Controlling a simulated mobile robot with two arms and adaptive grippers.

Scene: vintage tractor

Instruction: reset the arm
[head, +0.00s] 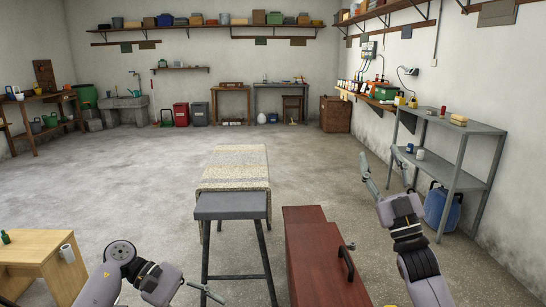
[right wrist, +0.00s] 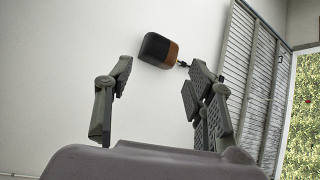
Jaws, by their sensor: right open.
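My right gripper (head: 383,168) is raised at the right of the head view, left of the grey metal shelf. Its two fingers point up and stand apart with nothing between them. In the right wrist view the open fingers (right wrist: 160,75) face a pale wall. My left arm (head: 150,280) comes in at the bottom left of the head view. A thin grey part of its gripper (head: 205,292) shows near the bottom edge, by the legs of the grey stool. The rest of it is hidden or out of frame.
A wooden table (head: 30,250) is at left. The metal shelf (head: 455,172) is at right. Open floor (head: 120,175) lies left of centre. A slatted shutter (right wrist: 255,75) shows in the wrist view.

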